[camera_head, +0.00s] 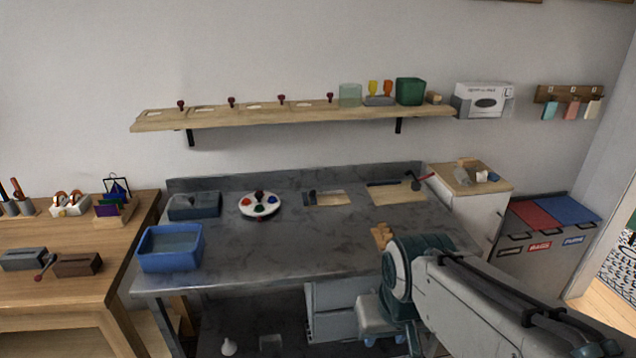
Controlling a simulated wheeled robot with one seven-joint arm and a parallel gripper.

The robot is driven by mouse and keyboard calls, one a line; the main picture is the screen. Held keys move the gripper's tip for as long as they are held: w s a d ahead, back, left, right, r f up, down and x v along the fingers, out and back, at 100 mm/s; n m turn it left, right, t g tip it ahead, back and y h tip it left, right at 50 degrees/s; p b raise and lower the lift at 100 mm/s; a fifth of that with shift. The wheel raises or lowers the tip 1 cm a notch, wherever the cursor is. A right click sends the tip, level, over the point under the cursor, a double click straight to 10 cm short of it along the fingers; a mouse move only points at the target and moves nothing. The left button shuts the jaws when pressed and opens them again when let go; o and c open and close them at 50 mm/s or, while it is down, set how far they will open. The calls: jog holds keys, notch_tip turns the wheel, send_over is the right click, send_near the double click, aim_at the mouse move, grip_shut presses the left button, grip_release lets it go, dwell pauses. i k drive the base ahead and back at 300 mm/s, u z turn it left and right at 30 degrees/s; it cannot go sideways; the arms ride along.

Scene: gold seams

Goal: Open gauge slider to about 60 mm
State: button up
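I cannot pick out a gauge slider with certainty. A dark bar with a red end (388,183) lies on a tan board (405,197) at the back right of the grey bench; it is too small to read as a gauge. A small dark and blue item (312,196) lies on another tan mat (334,199) left of it. My arm comes in from the lower right and bends down in front of the bench's right front edge. Its fingertips do not show, so neither the gripper's opening nor anything in it can be seen.
A blue bin (170,262), a dark box (194,212) and a round white palette (259,212) stand on the bench's left side. A tan block (381,236) lies close to my arm. The bench's middle is clear. A wall shelf (290,119) hangs above.

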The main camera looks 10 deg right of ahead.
aim_at(313, 200)
jog(key=z, duration=0.55)
jog(key=i, duration=1.3)
jog(key=u, duration=0.65)
